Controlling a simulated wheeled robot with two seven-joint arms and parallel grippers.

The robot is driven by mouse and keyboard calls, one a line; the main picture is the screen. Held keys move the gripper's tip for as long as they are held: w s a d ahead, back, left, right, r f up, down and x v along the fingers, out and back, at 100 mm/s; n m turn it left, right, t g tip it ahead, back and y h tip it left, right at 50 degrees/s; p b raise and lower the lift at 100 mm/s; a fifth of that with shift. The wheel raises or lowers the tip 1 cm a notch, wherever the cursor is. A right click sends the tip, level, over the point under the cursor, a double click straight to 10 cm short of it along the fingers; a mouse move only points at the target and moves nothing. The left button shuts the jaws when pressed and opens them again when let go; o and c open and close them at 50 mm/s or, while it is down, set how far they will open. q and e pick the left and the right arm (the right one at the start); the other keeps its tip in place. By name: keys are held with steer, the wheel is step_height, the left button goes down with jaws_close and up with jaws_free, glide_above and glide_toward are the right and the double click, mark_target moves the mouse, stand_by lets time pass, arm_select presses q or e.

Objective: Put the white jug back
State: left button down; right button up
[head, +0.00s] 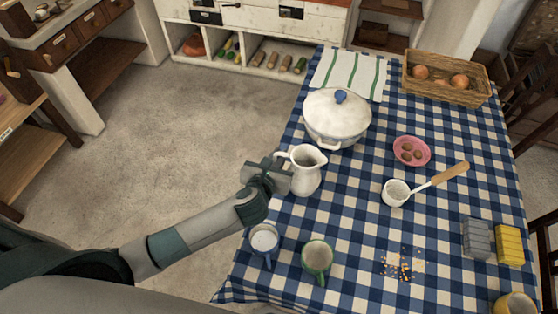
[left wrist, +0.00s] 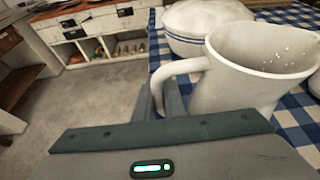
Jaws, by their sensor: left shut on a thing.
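The white jug (head: 306,172) stands upright near the left edge of the table with the blue checked cloth, its handle toward the left. In the left wrist view the jug (left wrist: 245,75) fills the right side, with some small pale specks or drops inside its mouth. My left gripper (head: 278,176) is at the handle side of the jug and is shut on the jug's handle (left wrist: 180,68). The lower part of the jug is partly hidden by the gripper in the wrist view. My right gripper is not in view.
A lidded white pot (head: 337,118) stands just behind the jug. A blue mug (head: 264,243) and a green mug (head: 318,258) stand in front. A white ladle (head: 396,193), pink bowl (head: 425,142) and egg basket (head: 484,92) are to the right. Crumbs (head: 404,266) lie near the front.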

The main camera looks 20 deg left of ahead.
arm_select(q)
steer(key=shift+f, duration=1.5)
steer(key=shift+f, duration=0.1)
steer(key=c, duration=1.8)
jaws_free()
steer(key=shift+f, duration=0.1)
steer(key=shift+c, duration=0.2)
steer(key=shift+s, duration=0.1)
steer(key=b+v, duration=0.1)
steer(key=v, duration=1.1)
steer(key=shift+b, duration=0.3)
